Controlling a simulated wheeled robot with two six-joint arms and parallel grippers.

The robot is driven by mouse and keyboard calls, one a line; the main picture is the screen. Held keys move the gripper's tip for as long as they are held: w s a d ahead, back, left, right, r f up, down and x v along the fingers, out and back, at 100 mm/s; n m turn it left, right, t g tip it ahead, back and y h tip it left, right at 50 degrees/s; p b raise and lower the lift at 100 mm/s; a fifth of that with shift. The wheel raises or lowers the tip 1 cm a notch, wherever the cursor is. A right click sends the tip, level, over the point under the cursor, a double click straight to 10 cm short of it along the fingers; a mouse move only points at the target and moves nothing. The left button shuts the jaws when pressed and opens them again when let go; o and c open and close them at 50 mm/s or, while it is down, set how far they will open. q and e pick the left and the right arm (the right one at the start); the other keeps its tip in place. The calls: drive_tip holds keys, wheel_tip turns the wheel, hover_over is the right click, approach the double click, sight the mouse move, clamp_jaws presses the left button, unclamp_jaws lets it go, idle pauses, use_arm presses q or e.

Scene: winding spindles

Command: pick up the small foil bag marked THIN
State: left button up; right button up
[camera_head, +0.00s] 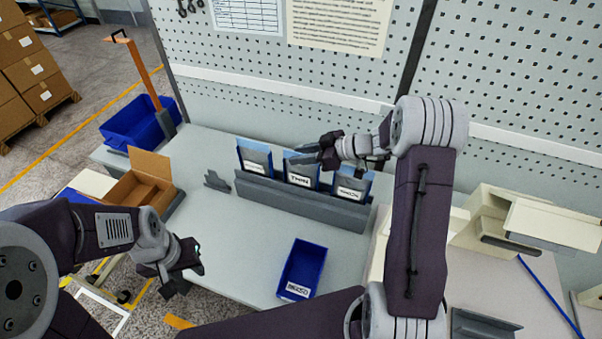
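The small foil bag marked THIN (299,171) stands upright in the middle of a grey rack (300,203), its white label facing me. Another foil bag (254,156) stands to its left and a third (350,187) to its right; their labels are too small to read surely. My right gripper (308,153) is at the upper right of the THIN bag and covers part of its top edge. I cannot tell whether its fingers touch the bag or how far apart they are. My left gripper (190,277) is low at the left, away from the bags; its finger gap is unclear.
A blue bin (303,268) with a white label sits on the table in front of the rack. An open cardboard box (141,190) and a larger blue bin (136,124) are at the left. A pegboard (260,110) rises behind the rack. Cream drawers (488,218) stand at the right.

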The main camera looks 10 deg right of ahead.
drive_tip(key=shift+s+d, duration=0.1)
drive_tip(key=shift+s, duration=0.05)
clamp_jaws()
idle(1.1)
